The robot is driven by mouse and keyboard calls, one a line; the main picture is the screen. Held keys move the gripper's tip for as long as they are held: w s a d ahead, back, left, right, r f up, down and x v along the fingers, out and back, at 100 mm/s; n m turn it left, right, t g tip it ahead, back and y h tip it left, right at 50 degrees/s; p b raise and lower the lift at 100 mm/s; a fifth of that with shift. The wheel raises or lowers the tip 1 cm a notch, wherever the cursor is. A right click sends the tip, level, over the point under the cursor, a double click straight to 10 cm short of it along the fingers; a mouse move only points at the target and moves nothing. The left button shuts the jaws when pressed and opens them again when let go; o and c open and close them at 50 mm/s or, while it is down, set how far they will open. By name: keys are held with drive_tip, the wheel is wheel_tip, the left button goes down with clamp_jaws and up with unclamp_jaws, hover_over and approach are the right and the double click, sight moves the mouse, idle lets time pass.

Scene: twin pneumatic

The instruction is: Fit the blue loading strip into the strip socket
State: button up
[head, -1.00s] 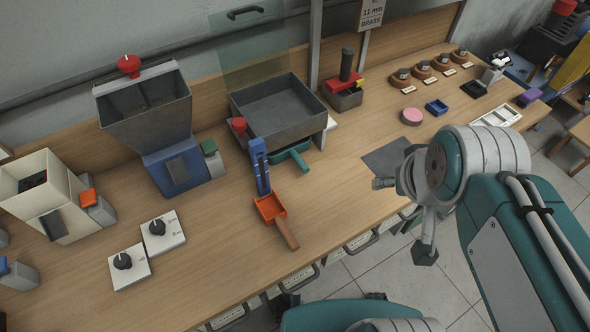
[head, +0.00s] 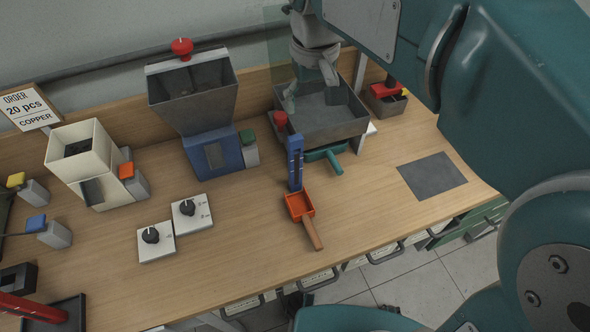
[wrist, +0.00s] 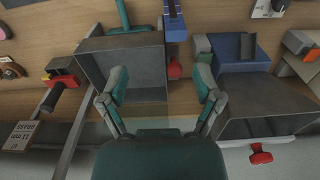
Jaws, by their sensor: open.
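A tall blue slotted piece (head: 295,165), which looks like the blue loading strip, stands at the front left corner of the grey bin. Its top end also shows at the upper edge of the wrist view (wrist: 174,20). I cannot make out the strip socket for certain. My gripper (head: 310,88) is over the grey bin, behind and above the blue piece. In the wrist view my gripper (wrist: 161,90) has its two fingers wide apart with nothing between them.
The grey bin (head: 350,132) has a red knob (head: 280,119) at its left and a teal handle (head: 335,164) below. An orange scoop (head: 299,206) lies in front of the blue piece. A hopper (head: 195,100) on a blue base stands left. Bare tabletop lies right of the scoop.

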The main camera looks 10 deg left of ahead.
sight(295, 137)
drive_tip(key=shift+w+a+f+n, duration=0.1)
drive_tip(key=shift+a+n, duration=0.05)
drive_tip(key=shift+a, duration=0.4)
drive_tip(key=shift+w+a+f+n, duration=0.1)
drive_tip(key=shift+a+n, duration=0.05)
drive_tip(key=shift+a, duration=0.35)
wheel_tip(295, 137, down, 5)
drive_tip(key=shift+f, duration=0.15)
drive_tip(key=shift+a+f, duration=0.15)
drive_tip(key=shift+f, duration=1.2)
drive_tip(key=shift+a+f, duration=0.15)
drive_tip(key=shift+f, duration=1.2)
clamp_jaws()
